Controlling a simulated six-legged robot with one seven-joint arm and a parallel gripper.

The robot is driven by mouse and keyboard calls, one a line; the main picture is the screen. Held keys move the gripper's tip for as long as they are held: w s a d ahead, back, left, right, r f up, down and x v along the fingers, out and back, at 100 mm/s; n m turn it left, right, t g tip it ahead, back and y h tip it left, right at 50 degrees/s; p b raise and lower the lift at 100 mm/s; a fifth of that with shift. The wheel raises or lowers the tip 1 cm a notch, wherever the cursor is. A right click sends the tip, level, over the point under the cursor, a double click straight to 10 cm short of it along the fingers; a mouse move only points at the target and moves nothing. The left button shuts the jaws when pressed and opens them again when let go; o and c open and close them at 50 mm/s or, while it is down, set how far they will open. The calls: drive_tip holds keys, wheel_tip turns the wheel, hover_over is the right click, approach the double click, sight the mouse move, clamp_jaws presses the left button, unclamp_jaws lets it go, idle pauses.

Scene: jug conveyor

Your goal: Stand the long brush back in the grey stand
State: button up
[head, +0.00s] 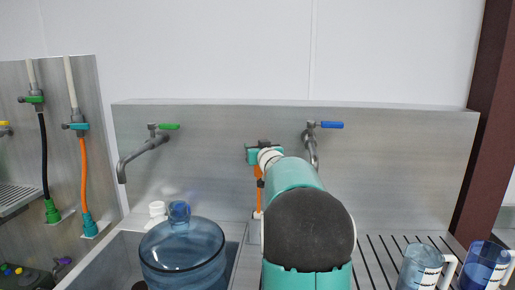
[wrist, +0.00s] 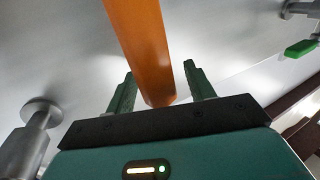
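The long brush has an orange handle (head: 258,196), upright at the back of the counter in the head view. Its lower end meets the top of the pale grey stand (head: 255,230); whether it is seated inside cannot be told. My gripper (head: 262,150) is at the upper part of the brush, partly hidden by my arm. In the wrist view the orange handle (wrist: 143,45) lies between the two green fingers of my gripper (wrist: 159,69), with a visible gap on each side. The fingers are apart. The bristles cannot be made out.
A large blue jug (head: 183,255) stands left in the sink (head: 112,262). Two small pitchers (head: 420,268) (head: 484,266) stand right by the slotted drain (head: 385,255). A green-handled tap (head: 146,152) and a blue-handled tap (head: 311,140) jut from the steel backsplash (head: 400,160).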

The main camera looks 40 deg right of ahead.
drive_tip(key=v, duration=1.3)
drive_tip(key=shift+s+a, duration=0.2)
drive_tip(key=shift+s, duration=0.15)
idle(0.7)
